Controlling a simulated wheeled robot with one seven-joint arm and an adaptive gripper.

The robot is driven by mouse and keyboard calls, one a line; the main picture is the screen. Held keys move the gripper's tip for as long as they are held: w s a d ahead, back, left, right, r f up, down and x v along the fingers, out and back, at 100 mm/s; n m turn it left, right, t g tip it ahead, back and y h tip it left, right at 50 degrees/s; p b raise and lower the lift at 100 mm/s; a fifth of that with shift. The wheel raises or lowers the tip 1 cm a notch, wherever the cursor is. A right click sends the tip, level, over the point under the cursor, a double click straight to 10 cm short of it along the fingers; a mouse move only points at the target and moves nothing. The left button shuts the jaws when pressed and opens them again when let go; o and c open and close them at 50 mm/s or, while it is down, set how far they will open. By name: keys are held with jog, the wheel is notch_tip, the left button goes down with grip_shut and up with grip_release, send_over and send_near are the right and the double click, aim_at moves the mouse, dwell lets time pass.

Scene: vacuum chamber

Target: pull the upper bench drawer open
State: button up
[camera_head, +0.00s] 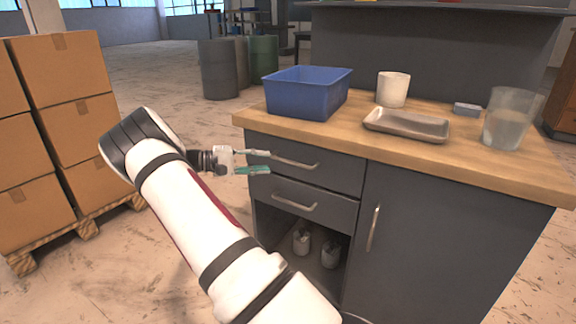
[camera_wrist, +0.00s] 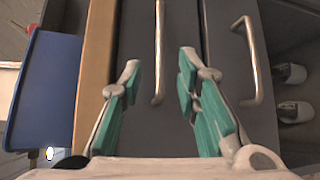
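The bench (camera_head: 430,235) is a dark grey cabinet with a wooden top. Its upper drawer (camera_head: 340,171) has a silver bar handle (camera_head: 295,162) and looks closed. In the wrist view the upper handle (camera_wrist: 159,60) lies between the lines of my two fingers, beyond their tips. My gripper (camera_head: 268,161) is at the left end of the upper drawer front. In the wrist view my gripper (camera_wrist: 160,72) is open, with green pads and nothing held. The lower drawer handle (camera_wrist: 251,62) is to the right there. I cannot tell the exact gap to the handle.
On the bench top stand a blue bin (camera_head: 305,95), a white cup (camera_head: 393,89), a metal tray (camera_head: 407,125), a grey block (camera_head: 467,109) and a clear beaker (camera_head: 512,118). A lower drawer (camera_head: 335,207) and open shelf lie below. Stacked boxes (camera_head: 75,75) stand left.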

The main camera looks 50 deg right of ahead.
aim_at(286, 162)
jog(key=b+x, duration=0.1)
jog(key=x, duration=0.7)
jog(key=shift+s+d+b, duration=0.2)
jog(key=shift+b, duration=0.15)
jog(key=shift+c, duration=0.6)
grip_shut()
